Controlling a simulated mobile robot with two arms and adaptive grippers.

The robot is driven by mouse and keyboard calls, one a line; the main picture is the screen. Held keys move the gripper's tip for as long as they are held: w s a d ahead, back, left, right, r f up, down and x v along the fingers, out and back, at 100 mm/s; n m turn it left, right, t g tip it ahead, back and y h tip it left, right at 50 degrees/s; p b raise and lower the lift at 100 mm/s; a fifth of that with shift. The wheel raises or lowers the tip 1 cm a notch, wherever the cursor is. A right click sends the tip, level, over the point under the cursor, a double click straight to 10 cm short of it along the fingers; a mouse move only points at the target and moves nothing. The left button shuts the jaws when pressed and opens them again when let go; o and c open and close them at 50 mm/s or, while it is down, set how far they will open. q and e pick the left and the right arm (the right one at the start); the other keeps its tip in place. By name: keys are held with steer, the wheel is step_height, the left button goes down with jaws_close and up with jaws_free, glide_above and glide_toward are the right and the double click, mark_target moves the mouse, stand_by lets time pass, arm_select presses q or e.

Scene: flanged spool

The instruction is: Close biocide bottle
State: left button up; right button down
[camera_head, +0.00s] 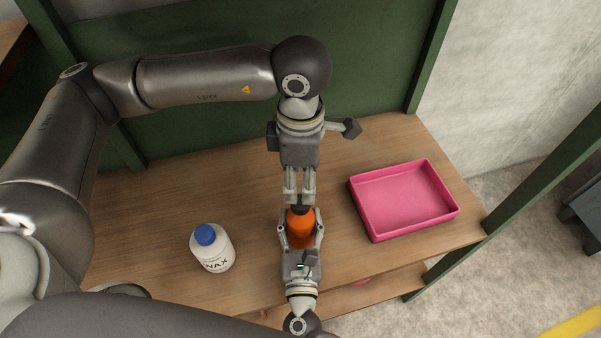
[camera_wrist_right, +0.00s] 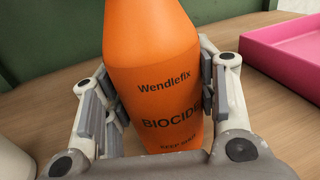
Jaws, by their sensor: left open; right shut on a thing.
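The orange biocide bottle (camera_head: 300,223) stands upright over the table in the head view. Its label reads "BIOCIDE" in the right wrist view, where the bottle body (camera_wrist_right: 155,75) fills the middle. My right gripper (camera_head: 300,238) comes in from the front and is shut around the bottle's body, a finger on each side (camera_wrist_right: 160,100). My left gripper (camera_head: 300,200) points down just above the bottle with its fingers open. A dark cap (camera_head: 299,210) shows at the bottle's top between or just under those fingertips. I cannot tell whether the fingers touch it or how it is seated.
A white bottle with a blue cap (camera_head: 212,250) stands to the left on the wooden table (camera_head: 150,215). An empty pink tray (camera_head: 375,230) lies to the right. It also shows in the right wrist view (camera_wrist_right: 285,55). Green posts and a panel (camera_head: 200,125) stand behind.

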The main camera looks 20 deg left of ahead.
mark_target(301, 202)
arm_select(q)
steer(key=n, duration=0.3)
steer(key=shift+r+n, duration=0.15)
steer(key=shift+n, duration=0.25)
steer(key=shift+f, duration=4.05)
steer(key=c, duration=1.1)
steer(key=shift+m, duration=1)
steer(key=o, duration=1.2)
